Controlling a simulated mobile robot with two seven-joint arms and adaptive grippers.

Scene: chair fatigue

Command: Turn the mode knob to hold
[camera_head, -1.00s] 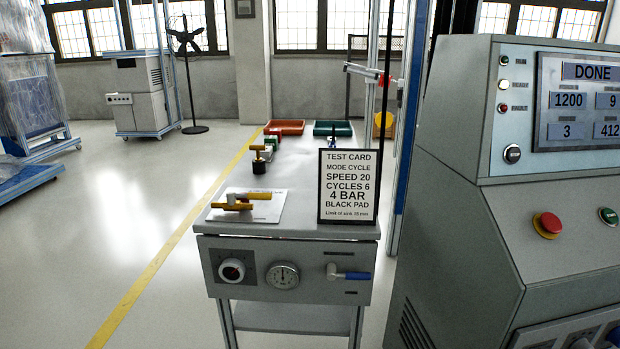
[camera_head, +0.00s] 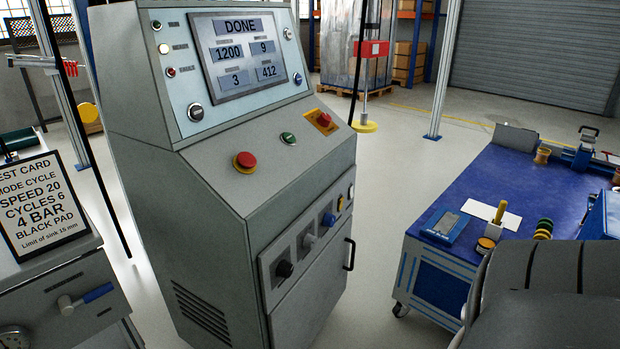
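The grey control cabinet (camera_head: 240,150) stands in the middle of the view. Its lower front panel (camera_head: 300,255) carries a black knob (camera_head: 284,268), a light grey knob (camera_head: 309,241) and a blue knob (camera_head: 328,220) in a slanting row. Their labels are too small to read, so I cannot tell which is the mode knob or where it points. The display (camera_head: 246,55) above reads DONE, 1200, 9, 3 and 412. The test card (camera_head: 42,205) at the left shows "MODE CYCLE", its left edge cut off. Neither gripper is in view.
Red buttons (camera_head: 245,162) and a green button (camera_head: 288,138) sit on the cabinet's sloping top. A blue-topped bench (camera_head: 480,180) with small items stands at the right. A large dark grey rounded shape (camera_head: 555,300) hides its near side. Clear floor lies between cabinet and bench.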

